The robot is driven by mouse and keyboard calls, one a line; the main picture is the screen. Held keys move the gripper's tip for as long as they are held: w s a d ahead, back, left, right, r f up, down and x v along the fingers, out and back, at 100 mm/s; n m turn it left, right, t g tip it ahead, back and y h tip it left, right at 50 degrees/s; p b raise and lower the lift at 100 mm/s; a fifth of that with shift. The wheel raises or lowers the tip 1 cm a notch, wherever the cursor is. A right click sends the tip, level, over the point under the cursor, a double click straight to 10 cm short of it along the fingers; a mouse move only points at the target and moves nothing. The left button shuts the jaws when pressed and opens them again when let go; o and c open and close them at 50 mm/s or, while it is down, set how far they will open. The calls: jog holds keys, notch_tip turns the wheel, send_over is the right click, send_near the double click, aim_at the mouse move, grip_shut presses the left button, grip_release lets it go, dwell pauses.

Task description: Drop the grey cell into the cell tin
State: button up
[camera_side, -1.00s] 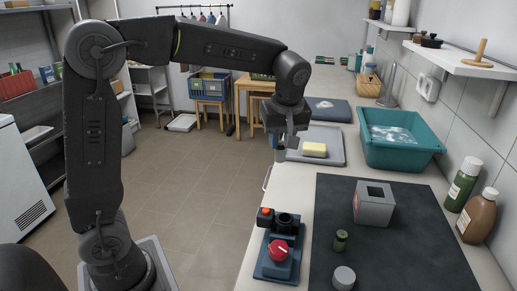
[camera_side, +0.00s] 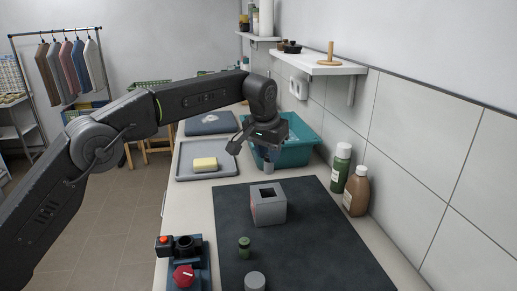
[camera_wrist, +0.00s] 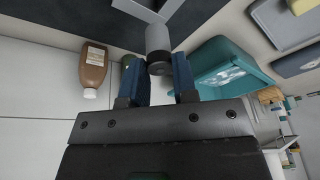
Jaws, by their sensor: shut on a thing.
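The grey cell (camera_side: 268,165), a small cylinder, hangs upright below my gripper (camera_side: 267,152) in the side view. My gripper is shut on it. In the wrist view the grey cell (camera_wrist: 158,42) sits between the two blue-padded fingers of my gripper (camera_wrist: 157,62). The cell tin (camera_side: 265,212) is a grey box with a square opening on top, standing on the dark mat. The cell is above the tin's far side, and in the side view it shows clear of the opening. The tin shows only partly at the top of the wrist view (camera_wrist: 150,10).
A green cylinder (camera_side: 244,248) and another grey cylinder (camera_side: 255,281) stand on the dark mat (camera_side: 320,255). A device with a red knob (camera_side: 184,276) is at left. A teal basin (camera_side: 298,153) and a tray with a yellow block (camera_side: 205,164) lie beyond. Bottles (camera_side: 356,190) stand at right.

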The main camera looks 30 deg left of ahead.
aim_at(267, 172)
jog(key=shift+f, duration=4)
jog(key=o, duration=1)
